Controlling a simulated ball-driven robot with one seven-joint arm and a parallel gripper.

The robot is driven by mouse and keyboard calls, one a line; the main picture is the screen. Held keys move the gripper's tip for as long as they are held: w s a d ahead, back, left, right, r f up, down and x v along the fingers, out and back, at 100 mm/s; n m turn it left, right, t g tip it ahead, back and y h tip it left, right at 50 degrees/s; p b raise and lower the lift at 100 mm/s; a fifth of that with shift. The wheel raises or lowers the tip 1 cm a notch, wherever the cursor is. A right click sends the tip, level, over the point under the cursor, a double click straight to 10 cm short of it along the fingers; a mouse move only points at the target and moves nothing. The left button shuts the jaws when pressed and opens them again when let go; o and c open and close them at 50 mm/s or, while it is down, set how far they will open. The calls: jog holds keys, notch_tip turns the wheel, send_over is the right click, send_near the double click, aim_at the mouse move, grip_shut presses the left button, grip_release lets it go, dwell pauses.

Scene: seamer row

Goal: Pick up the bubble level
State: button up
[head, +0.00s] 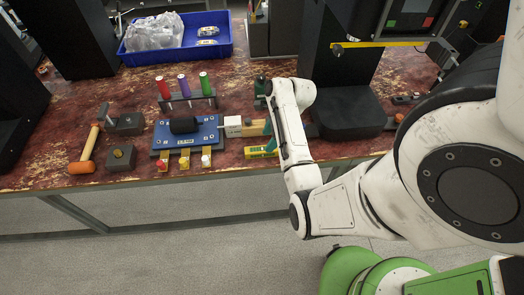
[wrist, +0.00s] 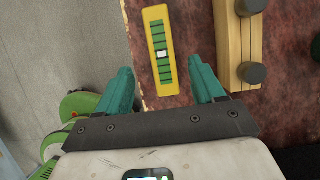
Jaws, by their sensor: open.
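The bubble level is a yellow bar with a green, segmented middle and one white cell. In the wrist view the level (wrist: 153,14) lies on the worn red tabletop, near the table's edge. In the head view it shows as a short yellow bar (head: 258,152) near the front edge, its right part hidden by my arm. My gripper (wrist: 161,72) has two teal fingers, spread wide and empty. The near end of the level appears between the fingertips in the wrist view; I cannot tell the height gap. In the head view my arm mostly hides the gripper.
A tan bar with black knobs (wrist: 233,45) lies close right of my gripper in the wrist view. Left of the level stand a blue plate fixture (head: 207,138), a screwdriver rack (head: 190,103) and an orange-headed mallet (head: 84,160). A blue bin (head: 143,57) is at the back.

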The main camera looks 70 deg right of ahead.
aim_at(262, 149)
jog(key=x, duration=0.7)
jog(key=shift+d+f, duration=0.15)
jog(key=shift+d, duration=0.05)
jog(key=c, duration=1.1)
